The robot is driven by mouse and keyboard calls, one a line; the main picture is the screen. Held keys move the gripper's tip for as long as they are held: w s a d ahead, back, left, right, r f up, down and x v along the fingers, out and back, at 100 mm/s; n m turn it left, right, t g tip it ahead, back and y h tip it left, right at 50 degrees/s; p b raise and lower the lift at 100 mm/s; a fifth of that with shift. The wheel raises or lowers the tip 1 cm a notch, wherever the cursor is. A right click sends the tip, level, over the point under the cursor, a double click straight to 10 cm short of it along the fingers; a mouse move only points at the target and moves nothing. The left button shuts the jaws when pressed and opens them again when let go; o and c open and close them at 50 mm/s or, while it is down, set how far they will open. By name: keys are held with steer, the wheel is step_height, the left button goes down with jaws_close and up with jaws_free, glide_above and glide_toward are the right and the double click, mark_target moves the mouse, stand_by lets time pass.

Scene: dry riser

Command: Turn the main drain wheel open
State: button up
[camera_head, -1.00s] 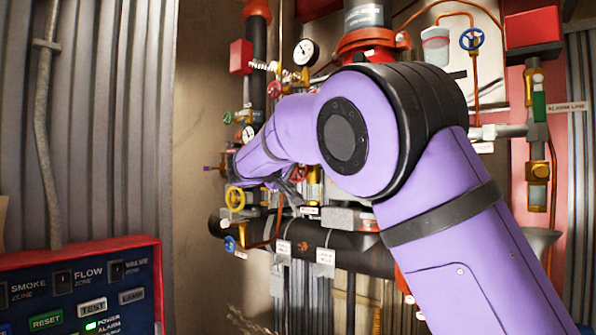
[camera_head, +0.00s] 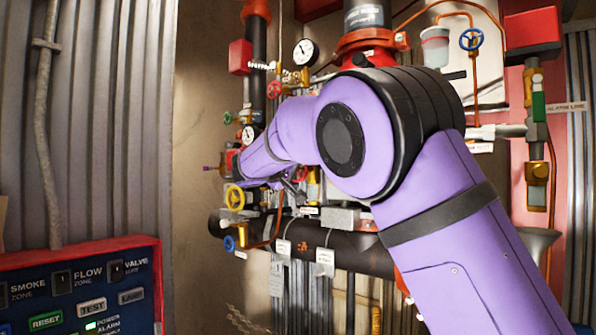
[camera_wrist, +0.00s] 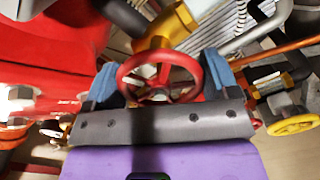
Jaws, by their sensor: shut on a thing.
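A red handwheel (camera_wrist: 160,76) with spokes sits between the blue-padded fingers of my gripper (camera_wrist: 160,80) in the wrist view. The fingers are shut on its rim, one on each side. A brass-coloured valve body (camera_wrist: 165,28) lies just behind the wheel. In the head view, a part of a red wheel (camera_head: 301,174) shows beside my gripper, and my arm hides much around it. No label naming the main drain is readable in these views.
A yellow wheel (camera_head: 235,197) is close by on the left, also in the wrist view (camera_wrist: 293,125). A blue wheel (camera_head: 229,243) sits lower. A dark horizontal pipe (camera_head: 345,252) with hanging tags runs below. A control panel (camera_head: 80,285) stands at lower left.

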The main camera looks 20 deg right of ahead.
steer(key=n, duration=1.3)
steer(key=shift+n, duration=0.3)
steer(key=n, duration=0.4)
steer(key=shift+n, duration=0.3)
steer(key=n, duration=0.4)
steer(key=shift+a, duration=0.1)
steer(key=n, duration=0.5)
steer(key=shift+w, duration=0.1)
steer(key=n, duration=0.4)
steer(key=shift+n, duration=2.1)
